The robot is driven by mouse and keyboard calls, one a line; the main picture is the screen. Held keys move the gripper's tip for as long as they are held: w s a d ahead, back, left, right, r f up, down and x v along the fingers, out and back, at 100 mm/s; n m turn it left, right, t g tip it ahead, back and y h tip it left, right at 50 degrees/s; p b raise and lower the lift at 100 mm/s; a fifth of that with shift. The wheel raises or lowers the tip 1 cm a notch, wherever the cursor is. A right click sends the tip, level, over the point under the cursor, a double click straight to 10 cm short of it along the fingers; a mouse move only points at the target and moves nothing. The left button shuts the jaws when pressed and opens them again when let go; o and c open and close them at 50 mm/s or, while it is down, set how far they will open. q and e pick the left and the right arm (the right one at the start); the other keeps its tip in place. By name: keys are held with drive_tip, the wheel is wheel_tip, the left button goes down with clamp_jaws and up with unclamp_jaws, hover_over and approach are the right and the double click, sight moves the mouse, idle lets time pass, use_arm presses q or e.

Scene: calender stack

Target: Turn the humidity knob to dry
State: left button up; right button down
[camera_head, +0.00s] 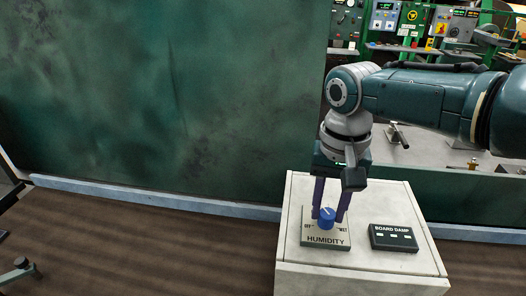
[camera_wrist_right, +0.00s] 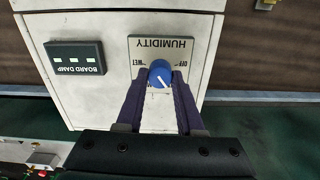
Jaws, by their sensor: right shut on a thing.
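The blue humidity knob (camera_head: 326,217) stands on a grey plate (camera_head: 312,241) marked HUMIDITY, on top of a white cabinet. My right gripper (camera_head: 329,214) points down with its two dark fingers shut on the knob, one on each side. The knob also shows in the right wrist view (camera_wrist_right: 160,73), between the fingertips (camera_wrist_right: 161,78). In the head view, WET is printed right of the knob; the small label on the left is hard to read. The knob's white line points toward the upper left in the head view. The fingers hide part of the plate. My left gripper is not in view.
A dark BOARD DAMP box (camera_head: 393,237) with several small lights sits right of the plate on the white cabinet (camera_head: 360,278). A large green wall (camera_head: 170,100) stands behind at the left. Green racks with instruments (camera_head: 400,20) are at the back right.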

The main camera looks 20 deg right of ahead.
sight(328, 212)
drive_tip(key=c, duration=0.5)
unclamp_jaws()
drive_tip(key=shift+c, duration=0.2)
wheel_tip(328, 212, up, 10)
drive_tip(key=p, duration=0.1)
drive_tip(key=shift+f, duration=0.1)
